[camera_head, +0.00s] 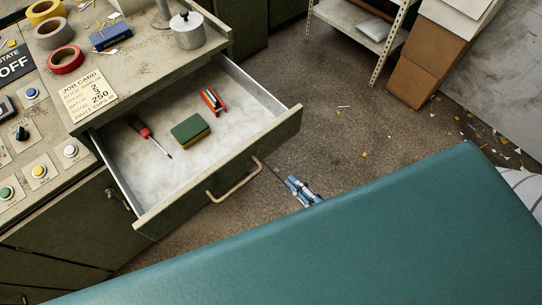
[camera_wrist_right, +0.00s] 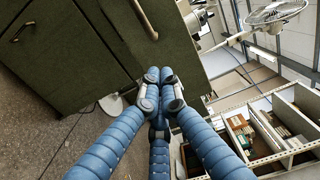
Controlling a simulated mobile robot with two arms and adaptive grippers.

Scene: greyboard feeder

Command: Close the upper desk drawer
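The upper desk drawer (camera_head: 222,178) is pulled well out of the green desk, with a tan bar handle (camera_head: 234,180) on its front. Inside lie a red screwdriver (camera_head: 148,134), a green and yellow sponge-like block (camera_head: 190,131) and a small red holder with coloured sticks (camera_head: 212,100). My right gripper (camera_head: 299,188) is to the right of the drawer front, apart from the handle, its rear hidden. My left gripper is not in view.
The desk top (camera_head: 130,62) holds tape rolls (camera_head: 66,60), a blue box (camera_head: 110,37) and a metal pot (camera_head: 187,31). A control panel (camera_head: 35,150) is at the left. A shelf (camera_head: 362,20) and cardboard boxes (camera_head: 425,60) stand behind. Floor beside the drawer is open.

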